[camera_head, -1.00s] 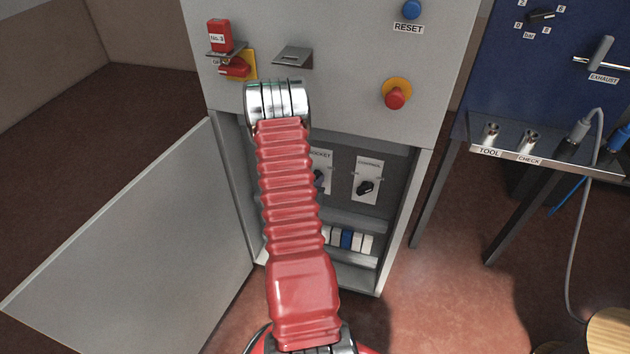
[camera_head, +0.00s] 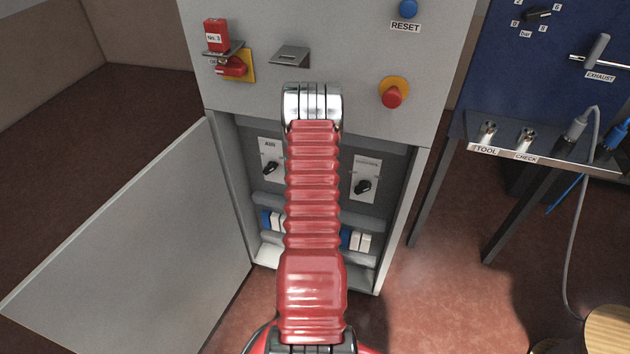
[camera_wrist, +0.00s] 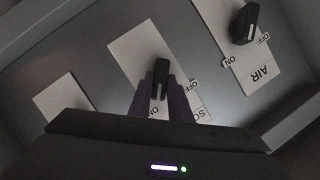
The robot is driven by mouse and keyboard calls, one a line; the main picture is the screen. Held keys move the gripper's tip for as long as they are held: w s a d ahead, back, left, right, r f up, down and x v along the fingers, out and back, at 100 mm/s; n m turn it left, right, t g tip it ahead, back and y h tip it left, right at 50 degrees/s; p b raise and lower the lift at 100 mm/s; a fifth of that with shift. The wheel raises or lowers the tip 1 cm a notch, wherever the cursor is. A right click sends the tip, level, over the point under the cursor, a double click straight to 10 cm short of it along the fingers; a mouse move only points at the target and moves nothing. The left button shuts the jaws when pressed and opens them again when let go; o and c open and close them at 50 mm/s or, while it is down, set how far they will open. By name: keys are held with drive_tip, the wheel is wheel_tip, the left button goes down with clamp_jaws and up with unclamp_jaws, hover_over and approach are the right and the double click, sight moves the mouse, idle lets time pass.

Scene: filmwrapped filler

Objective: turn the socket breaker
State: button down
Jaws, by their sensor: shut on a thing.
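The socket breaker (camera_wrist: 161,66) is a black rotary knob on a white plate with ON and OFF marks. It shows in the wrist view, partly covered by my dark fingers. My gripper (camera_wrist: 161,86) is shut on the knob, one finger on each side. The visible letters "SO" stand beside it, near the right finger. The knob points roughly up the wrist picture, and which mark it is set to cannot be told. In the head view my red arm reaches into the open cabinet and hides both the socket breaker and my gripper.
The air breaker (camera_head: 270,168) is left of my arm, and another black knob (camera_head: 364,186) is right of it. The cabinet door (camera_head: 130,240) hangs open at left. Above are a red switch (camera_head: 232,66) and an emergency stop (camera_head: 392,96). A fitting shelf (camera_head: 505,143) stands at right.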

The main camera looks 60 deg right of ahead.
drive_tip(key=shift+f+m, duration=0.15)
drive_tip(key=shift+m, duration=0.15)
idle(0.4)
drive_tip(key=c, duration=1.6)
unclamp_jaws()
drive_tip(key=shift+c, duration=0.2)
drive_tip(key=shift+s, duration=0.1)
drive_tip(key=v, duration=1.3)
drive_tip(key=shift+s+a, duration=0.3)
